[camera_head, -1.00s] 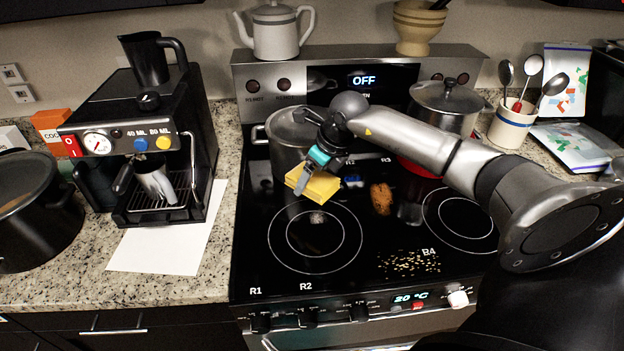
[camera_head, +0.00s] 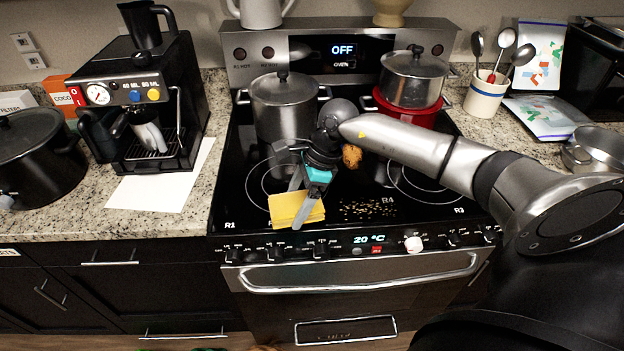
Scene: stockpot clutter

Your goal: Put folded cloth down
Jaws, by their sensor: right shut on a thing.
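The folded cloth (camera_head: 284,206) is a flat yellow square near the front edge of the stovetop, left of centre. My right gripper (camera_head: 300,204) comes in from the right and is shut on the cloth. One grey finger lies across the cloth's top and hides part of it. I cannot tell whether the cloth touches the stovetop or hangs just above it. My left gripper is not in view.
The black stovetop (camera_head: 240,212) holds a steel stockpot (camera_head: 285,108), a smaller pot (camera_head: 413,78) in a red ring, a brown lump (camera_head: 352,156) and scattered crumbs (camera_head: 372,210). A coffee machine (camera_head: 130,95) and white paper (camera_head: 165,188) are left.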

